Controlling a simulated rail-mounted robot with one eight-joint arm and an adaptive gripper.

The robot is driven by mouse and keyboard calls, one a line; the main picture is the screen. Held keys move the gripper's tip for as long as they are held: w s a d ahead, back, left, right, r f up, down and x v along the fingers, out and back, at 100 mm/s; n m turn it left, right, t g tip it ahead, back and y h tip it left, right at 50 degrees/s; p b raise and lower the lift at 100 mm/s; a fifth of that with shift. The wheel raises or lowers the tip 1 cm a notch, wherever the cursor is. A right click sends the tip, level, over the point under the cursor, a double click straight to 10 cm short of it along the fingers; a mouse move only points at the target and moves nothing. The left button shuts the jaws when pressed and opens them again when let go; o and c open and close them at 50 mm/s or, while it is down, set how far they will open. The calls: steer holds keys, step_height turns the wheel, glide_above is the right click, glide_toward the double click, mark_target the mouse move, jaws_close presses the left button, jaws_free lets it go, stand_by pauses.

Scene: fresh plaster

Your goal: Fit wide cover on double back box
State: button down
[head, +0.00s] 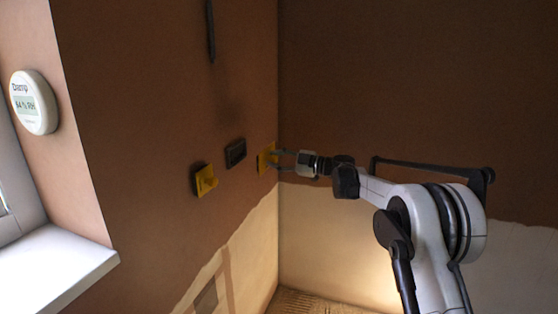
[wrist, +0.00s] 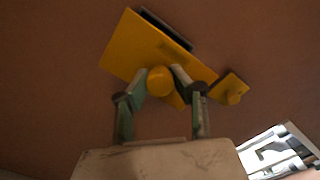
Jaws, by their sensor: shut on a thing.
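The wide yellow cover (head: 265,158) is in my gripper (head: 277,161), near the room corner. In the wrist view, my gripper (wrist: 161,80) is shut on the round knob of the wide cover (wrist: 130,48), which is tilted in the picture. The dark double back box (head: 236,153) is in the left wall, open, to the left of the held cover in the head view. In the wrist view a dark box edge (wrist: 168,28) shows past the cover's upper edge; the cover hides the rest. I cannot tell the gap between cover and wall.
A smaller yellow cover (head: 206,180) with a knob sits at another dark box, left of and below the double box; it also shows in the wrist view (wrist: 231,89). A round damp meter (head: 34,102) hangs by the window sill (head: 60,275). A dark rod (head: 210,32) is higher on the wall.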

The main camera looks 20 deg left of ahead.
mark_target(268, 158)
steer(key=shift+w+a+p, duration=0.15)
steer(key=shift+a+p, duration=0.15)
steer(key=shift+a, duration=1.4)
steer(key=shift+w+a+p, duration=0.2)
steer(key=shift+a+p, duration=0.1)
steer(key=shift+a, duration=1.45)
steer(key=shift+w+a+p, duration=0.15)
steer(key=shift+a+p, duration=0.15)
steer(key=shift+a, duration=1.4)
steer(key=shift+a, duration=0.4)
steer(key=c, duration=1.4)
jaws_free()
steer(key=shift+s+d+b, duration=0.15)
steer(key=shift+d+b, duration=0.35)
steer(key=shift+d, duration=1.2)
steer(key=shift+s+d+b, duration=0.1)
steer(key=shift+d+b, duration=0.4)
steer(key=shift+d, duration=1.35)
